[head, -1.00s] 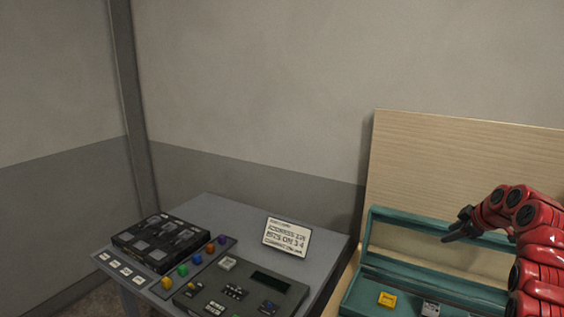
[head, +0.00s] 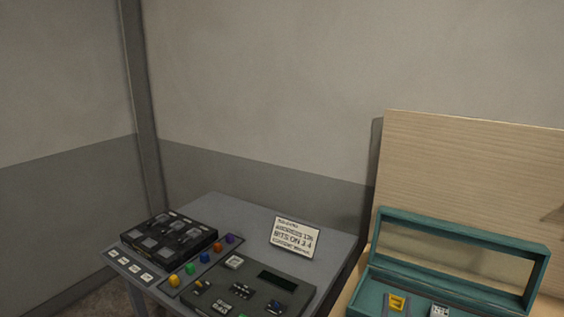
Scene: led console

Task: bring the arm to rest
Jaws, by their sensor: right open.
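Neither of my grippers shows in the head view now, so I cannot see where they are or how their jaws stand. The console (head: 255,297) is a dark panel with a small display and switches, on a grey table (head: 335,241). Beside it is a strip of coloured knobs (head: 189,268). A black unit with several square pads (head: 170,240) stands to the left.
A white card with printed text (head: 295,237) stands at the back of the grey table. At the right, a teal open case (head: 462,235) holds a yellow piece (head: 396,303) and a grey piece (head: 439,311). A wooden board (head: 470,165) stands behind it.

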